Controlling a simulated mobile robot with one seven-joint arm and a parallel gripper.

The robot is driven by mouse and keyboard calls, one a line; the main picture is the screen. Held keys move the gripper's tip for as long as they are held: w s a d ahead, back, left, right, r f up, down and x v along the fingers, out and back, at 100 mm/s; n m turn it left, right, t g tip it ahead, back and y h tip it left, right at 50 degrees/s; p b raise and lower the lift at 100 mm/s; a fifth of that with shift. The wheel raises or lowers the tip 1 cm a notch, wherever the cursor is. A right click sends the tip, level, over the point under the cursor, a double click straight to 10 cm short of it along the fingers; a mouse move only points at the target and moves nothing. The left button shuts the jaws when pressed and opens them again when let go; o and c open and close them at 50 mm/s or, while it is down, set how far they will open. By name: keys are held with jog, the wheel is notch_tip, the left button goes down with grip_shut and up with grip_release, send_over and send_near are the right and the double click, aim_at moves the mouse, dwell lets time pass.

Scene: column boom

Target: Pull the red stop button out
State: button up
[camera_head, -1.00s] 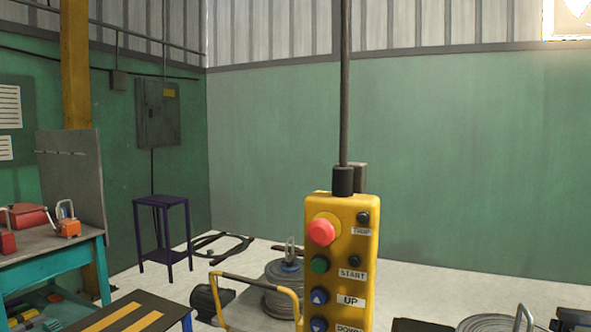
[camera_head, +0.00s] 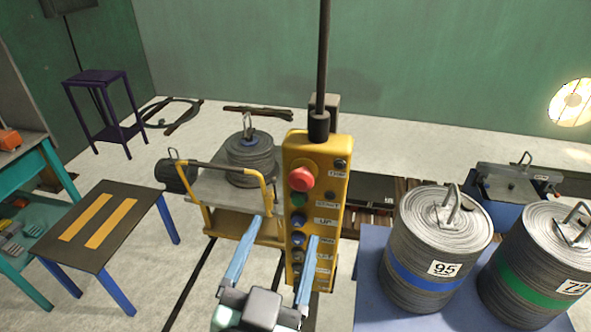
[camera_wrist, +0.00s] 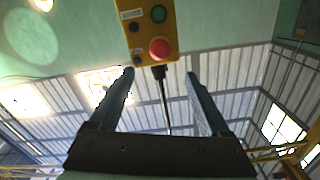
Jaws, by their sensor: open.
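The red stop button (camera_head: 302,178) is a round mushroom knob near the top of the yellow pendant box (camera_head: 325,158), which hangs from a dark vertical rod. Below it on the box are a green button (camera_head: 299,201) and blue buttons. My gripper (camera_head: 284,227) is open and empty, its two blue fingers reaching up in front of the lower part of the box, below the red button. In the wrist view the red button (camera_wrist: 160,48) shows beyond the fingertips, between them and a little above. Nothing is between the fingers. The fingers hide part of the box's lower buttons.
A yellow-handled cart (camera_head: 225,192) with a grey coil stands behind the pendant. Two heavy cable drums (camera_head: 430,250) sit on a blue table at the right. A dark striped table (camera_head: 105,220) stands at the left.

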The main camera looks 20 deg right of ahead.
aim_at(301, 183)
jog(key=p+x, duration=0.4)
jog(key=x, duration=0.6)
jog(key=shift+w+d+r, duration=0.1)
jog(key=shift+d+r, duration=0.05)
jog(key=shift+w+d, duration=0.25)
jog(key=shift+w, duration=0.15)
grip_shut()
